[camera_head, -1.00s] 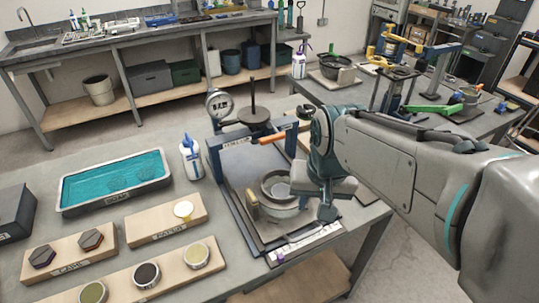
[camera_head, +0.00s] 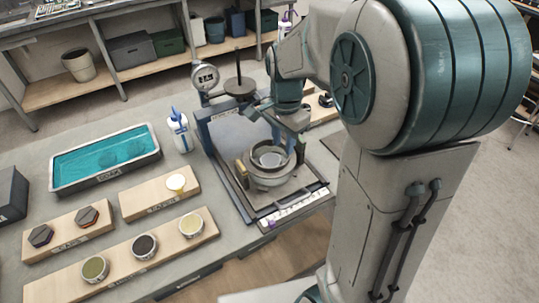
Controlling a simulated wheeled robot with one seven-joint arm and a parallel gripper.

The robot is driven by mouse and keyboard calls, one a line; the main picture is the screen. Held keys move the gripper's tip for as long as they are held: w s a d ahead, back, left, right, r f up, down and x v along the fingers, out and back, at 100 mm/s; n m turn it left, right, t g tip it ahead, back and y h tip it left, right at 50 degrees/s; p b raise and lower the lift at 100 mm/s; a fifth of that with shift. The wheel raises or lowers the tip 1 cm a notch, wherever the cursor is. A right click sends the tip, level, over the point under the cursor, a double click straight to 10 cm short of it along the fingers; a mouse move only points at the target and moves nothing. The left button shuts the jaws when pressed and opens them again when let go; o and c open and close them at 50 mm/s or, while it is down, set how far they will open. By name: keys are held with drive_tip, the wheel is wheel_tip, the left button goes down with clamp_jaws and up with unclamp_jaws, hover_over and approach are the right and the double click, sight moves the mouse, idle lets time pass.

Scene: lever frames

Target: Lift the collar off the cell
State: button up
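The cell (camera_head: 271,160) is a round grey metal cup on the base of the dark press frame, with a pale inside. A wider grey ring, which looks like the collar (camera_head: 268,180), sits around it, with a brownish tab at its left side. My gripper (camera_head: 283,132) comes in from behind, over the far right rim of the cell. Its fingertips overlap the cell's rim in the picture, and I cannot tell whether they touch the collar or how far apart they are.
The press frame (camera_head: 222,167) has a dial gauge (camera_head: 205,77) and a weight on a rod (camera_head: 239,88). A white bottle (camera_head: 180,134), a teal-filled tray (camera_head: 105,180) and wooden boards with small pots stand to the left. My arm covers the right side.

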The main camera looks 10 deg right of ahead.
drive_tip(key=f, duration=0.6)
drive_tip(key=shift+s+d+f+p, duration=0.1)
drive_tip(key=shift+s+f+p, duration=0.15)
drive_tip(key=shift+s+p, duration=0.05)
clamp_jaws()
